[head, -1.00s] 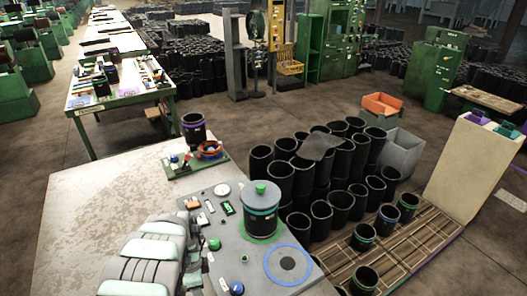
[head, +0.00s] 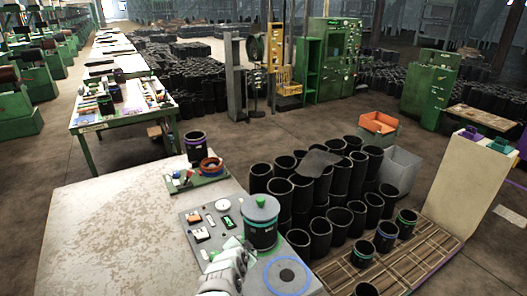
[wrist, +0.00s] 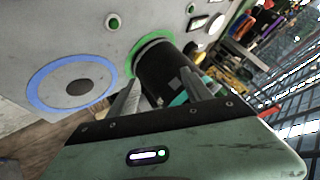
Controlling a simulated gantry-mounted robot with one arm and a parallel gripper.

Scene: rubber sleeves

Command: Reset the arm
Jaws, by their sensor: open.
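My gripper (wrist: 160,76) is open, its two fingers apart with a black sleeve (wrist: 165,66) showing between and beyond them in the wrist view. In the head view, part of my arm's end (head: 230,270) shows at the bottom, left of and in front of this sleeve (head: 261,234). Whether a finger touches the sleeve cannot be told.
A blue ring (head: 290,258) with a dark disc lies right of the sleeve. Many black sleeves (head: 340,195) crowd the floor at right. The pale table (head: 110,225) is clear at left.

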